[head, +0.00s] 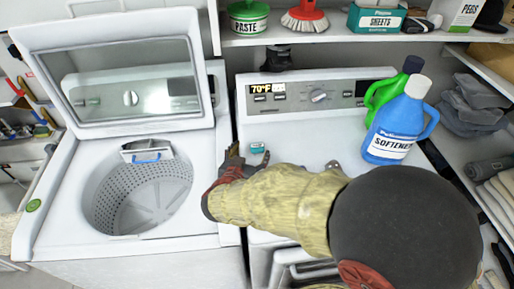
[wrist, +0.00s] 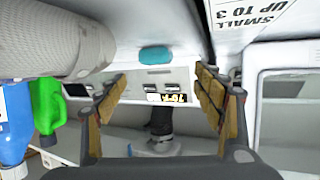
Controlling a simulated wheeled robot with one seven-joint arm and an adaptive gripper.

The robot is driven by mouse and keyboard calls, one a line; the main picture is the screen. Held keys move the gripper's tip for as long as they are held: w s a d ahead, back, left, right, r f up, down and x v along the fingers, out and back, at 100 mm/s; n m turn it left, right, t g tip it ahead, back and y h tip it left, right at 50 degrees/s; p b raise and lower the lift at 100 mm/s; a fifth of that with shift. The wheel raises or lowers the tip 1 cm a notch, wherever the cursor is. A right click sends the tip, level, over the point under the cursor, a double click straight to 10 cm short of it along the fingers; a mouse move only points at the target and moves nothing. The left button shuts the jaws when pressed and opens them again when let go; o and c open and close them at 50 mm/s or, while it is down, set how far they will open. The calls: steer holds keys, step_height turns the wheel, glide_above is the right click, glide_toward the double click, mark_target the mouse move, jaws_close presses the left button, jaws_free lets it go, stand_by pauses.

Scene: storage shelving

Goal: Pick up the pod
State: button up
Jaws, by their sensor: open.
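The pod is a small teal block (head: 257,148) lying on the white top of the right-hand machine, below its control panel. In the wrist view the pod (wrist: 156,55) shows ahead of the fingers, near the middle and high in the picture. My gripper (head: 236,160) is just left of the pod in the head view, low over the machine's left edge. In the wrist view my gripper (wrist: 160,80) has its two tan-padded fingers spread wide with nothing between them. The pod appears apart from both fingers. My arm hides part of the machine top.
A blue softener bottle (head: 395,122) and a green bottle (head: 381,91) stand right of the pod. The control panel (head: 315,96) rises behind it. The open washer (head: 140,195) is at left. A shelf (head: 340,38) with containers hangs above.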

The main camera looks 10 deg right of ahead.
mark_target(256, 154)
steer(key=x, duration=0.2)
steer(key=b+x, duration=0.1)
steer(key=x, duration=0.2)
steer(key=shift+d+f, duration=0.3)
steer(key=shift+f, duration=0.1)
steer(key=shift+s, duration=0.1)
steer(key=c, duration=0.3)
steer(key=c, duration=0.7)
steer(key=shift+r, duration=0.1)
